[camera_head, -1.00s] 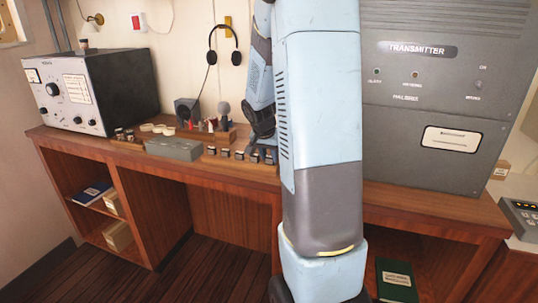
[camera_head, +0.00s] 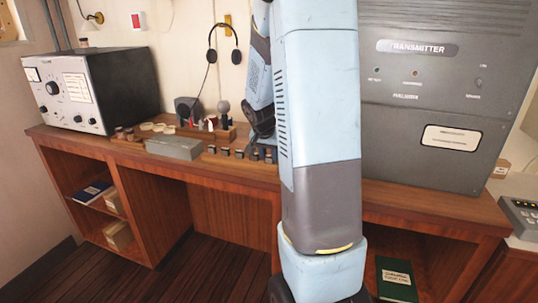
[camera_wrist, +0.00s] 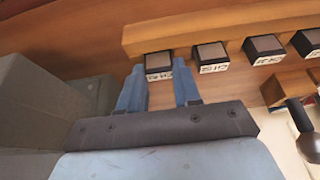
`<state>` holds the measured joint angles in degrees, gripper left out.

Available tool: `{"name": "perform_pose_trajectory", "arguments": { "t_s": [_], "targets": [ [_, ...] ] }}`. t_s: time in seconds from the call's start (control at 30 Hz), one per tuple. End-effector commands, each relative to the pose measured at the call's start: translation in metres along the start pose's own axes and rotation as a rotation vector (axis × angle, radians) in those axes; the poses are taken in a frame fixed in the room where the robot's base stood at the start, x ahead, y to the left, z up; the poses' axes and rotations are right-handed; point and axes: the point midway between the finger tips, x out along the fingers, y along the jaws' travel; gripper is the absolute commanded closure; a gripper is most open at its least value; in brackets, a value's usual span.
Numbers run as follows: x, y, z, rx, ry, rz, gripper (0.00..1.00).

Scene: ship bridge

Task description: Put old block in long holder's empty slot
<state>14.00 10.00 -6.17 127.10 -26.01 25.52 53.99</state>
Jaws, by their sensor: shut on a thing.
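The long holder (camera_head: 232,162) is a wooden strip near the front edge of the desk, with several small dark blocks in a row. It also shows along the top of the wrist view (camera_wrist: 190,32). My gripper (camera_wrist: 159,80) is at the holder's end nearest the transmitter. Its two blue fingers are shut on a dark block (camera_wrist: 158,62) with a grey top and a white label, the end one of the row. The block lines up with the others; I cannot tell if it is fully seated. The label is too small to read surely. My arm partly hides this end in the head view.
A grey box (camera_head: 174,148) and a shorter holder with small blocks (camera_head: 125,137) stand to the left. A wooden stand with knobbed stamps (camera_head: 215,130) is behind the holder. The grey transmitter (camera_head: 432,90) stands to the right. A radio (camera_head: 92,88) is at far left.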

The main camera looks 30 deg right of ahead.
Motion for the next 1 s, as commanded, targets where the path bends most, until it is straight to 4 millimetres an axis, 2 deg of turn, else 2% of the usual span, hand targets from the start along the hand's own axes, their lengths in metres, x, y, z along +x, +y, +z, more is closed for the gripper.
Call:
{"name": "perform_pose_trajectory", "arguments": {
  "t_s": [0.07,0.1,0.4,0.77,0.87,1.0],
  "targets": [
    [0.001,0.000,0.001,0.000,-0.001,0.001,0.96],
    [0.001,0.000,0.001,0.000,-0.001,0.001,0.66],
    [0.001,0.000,0.001,0.000,-0.001,0.001,0.38],
    [-0.005,0.000,0.000,0.000,0.000,0.000,0.38],
    [-0.015,-0.001,0.000,-0.001,0.002,-0.001,0.38],
    [-0.039,-0.001,-0.001,0.001,0.003,-0.002,0.38]
  ]
}}
